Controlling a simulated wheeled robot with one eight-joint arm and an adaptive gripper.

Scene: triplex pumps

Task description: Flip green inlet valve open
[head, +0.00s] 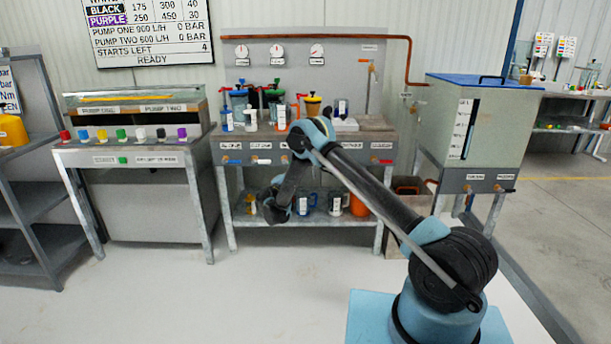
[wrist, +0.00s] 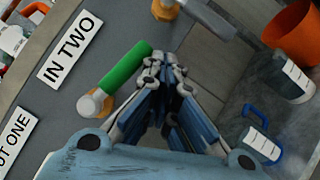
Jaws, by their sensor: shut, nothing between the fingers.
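The green inlet valve handle (wrist: 124,66) shows in the wrist view, beside the "IN TWO" label (wrist: 69,50). It runs diagonally up and right from its brass-and-white valve body (wrist: 95,103). My gripper (wrist: 166,62) is shut and empty, with its fingertips just right of the handle's upper end. I cannot tell whether they touch it. In the head view my gripper (head: 273,209) hangs low in front of the pump bench, and I cannot make out the green handle there; my arm covers part of the valve row.
Another valve with a grey handle (wrist: 208,17) is at the top of the wrist view. A blue-handled mug (wrist: 263,144) and an orange container (wrist: 292,35) stand on the lower shelf. The pump bench (head: 232,147) has further valves along its front. The floor before it is clear.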

